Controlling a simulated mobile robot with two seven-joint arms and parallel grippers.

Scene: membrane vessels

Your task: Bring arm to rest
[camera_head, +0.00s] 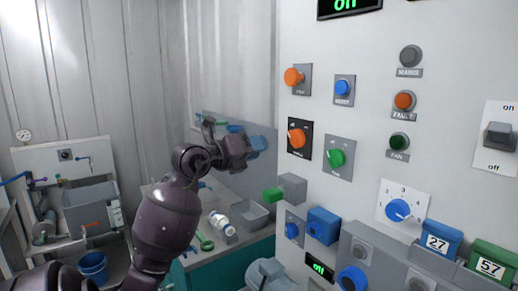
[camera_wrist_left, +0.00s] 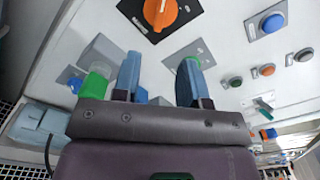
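My left arm, dark purple, rises from the bottom left of the head view and bends at the wrist. My left gripper (camera_head: 257,144) points right, towards the control panel (camera_head: 385,100), in front of the grey side wall. In the left wrist view its two blue fingers (camera_wrist_left: 158,82) stand apart with nothing held between them. A green knob (camera_wrist_left: 191,66) shows partly behind one finger, and a green-ended lever (camera_wrist_left: 97,84) lies close beside the other. I cannot tell whether the fingers touch either. My right gripper is in neither view.
The panel carries an orange knob (camera_head: 297,138), a green knob (camera_head: 337,158), a blue dial (camera_head: 398,210) and several buttons. A grey box with a green end (camera_head: 273,194) juts out. Behind my arm is a bench with a white bottle (camera_head: 221,222) and grey tray (camera_head: 250,214).

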